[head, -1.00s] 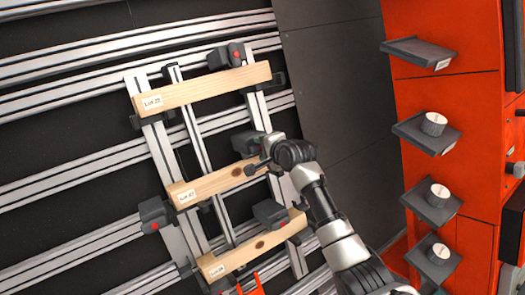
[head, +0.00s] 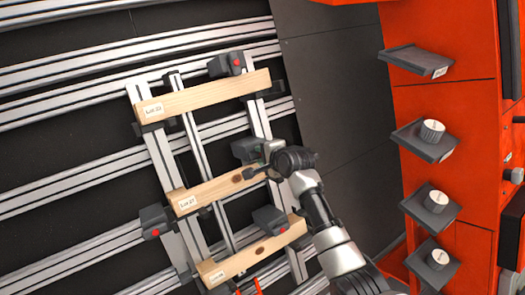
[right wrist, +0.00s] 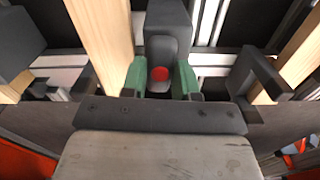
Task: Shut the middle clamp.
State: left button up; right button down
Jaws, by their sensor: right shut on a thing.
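The middle clamp (head: 245,150) is a dark grey block at the right end of the middle wooden beam (head: 215,190). My right gripper (head: 264,161) is at this clamp, coming in from the right. In the right wrist view, its green fingertips (right wrist: 160,80) stand on either side of the clamp's red-marked part (right wrist: 160,74), shut on it. The clamp's block (right wrist: 168,20) rises just beyond, with a beam (right wrist: 102,40) close on its left. The arm partly hides the clamp in the head view, and whether its jaw presses the beam cannot be told. My left gripper is not in view.
Similar clamps sit at the top beam (head: 205,96), at the bottom beam (head: 255,253) and at the left rail (head: 153,220). Metal rails (head: 150,150) cross behind the beams.

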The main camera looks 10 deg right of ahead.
jog(key=m+p, duration=0.6)
jog(key=m, duration=0.1)
